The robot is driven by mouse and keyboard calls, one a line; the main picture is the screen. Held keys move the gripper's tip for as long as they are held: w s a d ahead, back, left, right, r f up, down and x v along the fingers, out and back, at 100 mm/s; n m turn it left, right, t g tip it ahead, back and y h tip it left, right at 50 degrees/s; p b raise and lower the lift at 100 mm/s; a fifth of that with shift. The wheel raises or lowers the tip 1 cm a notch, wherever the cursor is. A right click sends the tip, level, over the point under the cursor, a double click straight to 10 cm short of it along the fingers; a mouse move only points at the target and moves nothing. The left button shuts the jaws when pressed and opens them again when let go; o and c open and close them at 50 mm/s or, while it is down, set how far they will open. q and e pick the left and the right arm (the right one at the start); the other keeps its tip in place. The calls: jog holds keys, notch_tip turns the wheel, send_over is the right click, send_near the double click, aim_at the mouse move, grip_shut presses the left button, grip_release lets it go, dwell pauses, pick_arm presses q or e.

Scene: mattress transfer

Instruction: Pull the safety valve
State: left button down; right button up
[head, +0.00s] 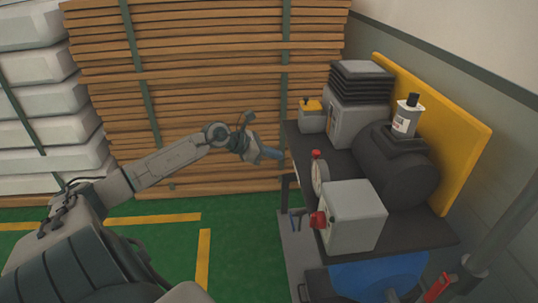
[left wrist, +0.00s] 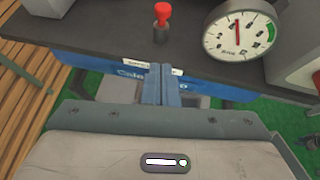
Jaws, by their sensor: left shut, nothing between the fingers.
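The safety valve (head: 316,154) is a small red knob on a grey stem at the near-left edge of the dark machine bench. In the left wrist view the valve (left wrist: 162,14) stands upright at the top centre, beyond my fingertips. A white label, partly hidden, is on the blue front below it. My left gripper (head: 272,153) is to the left of the bench, with its fingers pointing at it. In the left wrist view the left gripper (left wrist: 161,75) has its two blue fingers together, with nothing between them, apart from the valve. My right gripper is not in view.
A round gauge (left wrist: 239,32) stands right of the valve. A grey box (head: 354,214) with a red button is nearer on the bench (head: 425,231). A dark motor and tank stand behind. Stacked wooden slats (head: 210,75) are at the back; green floor is clear at left.

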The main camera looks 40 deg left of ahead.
pick_arm(q)
jog(key=shift+v, duration=0.85)
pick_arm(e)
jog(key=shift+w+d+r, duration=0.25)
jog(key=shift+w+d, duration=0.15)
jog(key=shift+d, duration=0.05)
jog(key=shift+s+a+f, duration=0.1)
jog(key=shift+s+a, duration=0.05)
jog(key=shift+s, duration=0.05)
